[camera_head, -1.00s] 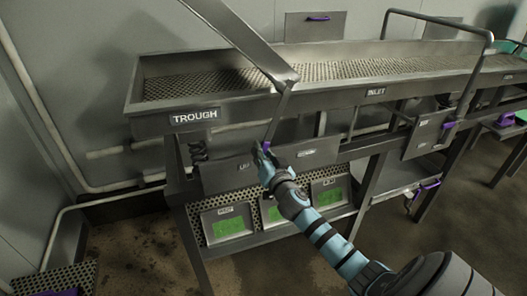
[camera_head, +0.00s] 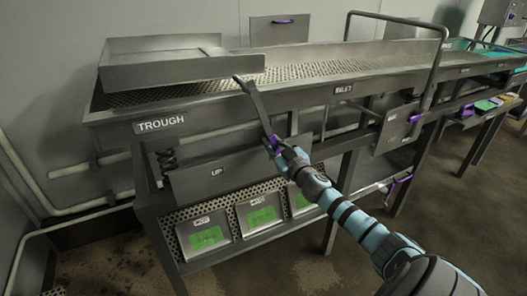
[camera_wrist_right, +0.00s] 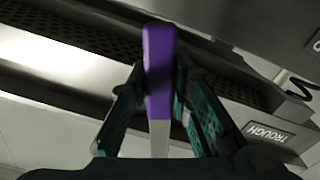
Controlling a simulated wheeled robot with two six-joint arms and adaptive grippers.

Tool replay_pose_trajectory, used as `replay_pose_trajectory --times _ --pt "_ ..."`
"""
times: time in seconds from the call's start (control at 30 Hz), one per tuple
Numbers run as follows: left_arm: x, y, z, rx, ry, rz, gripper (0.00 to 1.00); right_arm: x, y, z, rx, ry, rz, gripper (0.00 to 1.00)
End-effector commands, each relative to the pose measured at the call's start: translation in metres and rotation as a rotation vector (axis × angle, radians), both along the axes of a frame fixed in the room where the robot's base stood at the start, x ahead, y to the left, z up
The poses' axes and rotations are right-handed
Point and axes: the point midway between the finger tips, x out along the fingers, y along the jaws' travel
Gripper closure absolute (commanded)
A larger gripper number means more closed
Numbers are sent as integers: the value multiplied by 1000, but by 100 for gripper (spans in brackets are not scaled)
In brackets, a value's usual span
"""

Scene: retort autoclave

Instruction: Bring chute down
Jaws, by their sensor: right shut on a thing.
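The metal chute (camera_head: 180,68) lies low and nearly level over the left end of the trough (camera_head: 105,125), which is labelled TROUGH. A flat grey lever (camera_head: 256,104) runs from the trough's rim down to a purple grip. My right gripper (camera_head: 276,150) is shut on this lever's purple end. In the right wrist view the purple grip (camera_wrist_right: 158,75) stands between the two fingers (camera_wrist_right: 160,108). The panel (camera_head: 200,185) behind has the label UP on its left; its right part is hidden by my gripper. My left gripper is not in view.
A bent metal rail (camera_head: 392,18) and a latch plate with a purple handle (camera_head: 414,118) stand to the right. Green-screened panels (camera_head: 208,236) sit below the trough. A pipe (camera_head: 75,212) runs along the left wall. The floor in front is clear.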

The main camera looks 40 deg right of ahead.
Motion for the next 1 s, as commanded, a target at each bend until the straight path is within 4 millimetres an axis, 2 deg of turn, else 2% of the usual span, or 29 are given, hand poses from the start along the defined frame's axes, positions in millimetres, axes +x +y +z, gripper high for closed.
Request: replay_pose_trajectory --times 0.2,0.67,0.7,0.8,0.83,1.0 --pt "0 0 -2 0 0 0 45 -3 -12 4 -65 18 0 100" --pt "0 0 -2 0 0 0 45 -4 -16 7 -87 21 -4 100" --pt "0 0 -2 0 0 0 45 -4 -17 7 -87 21 -4 80" --pt "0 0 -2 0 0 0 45 -4 -16 7 -85 21 -3 64" --pt "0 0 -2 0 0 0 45 -4 -15 7 -84 21 -2 60" --pt "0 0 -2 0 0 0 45 -4 -15 7 -81 21 -1 60"
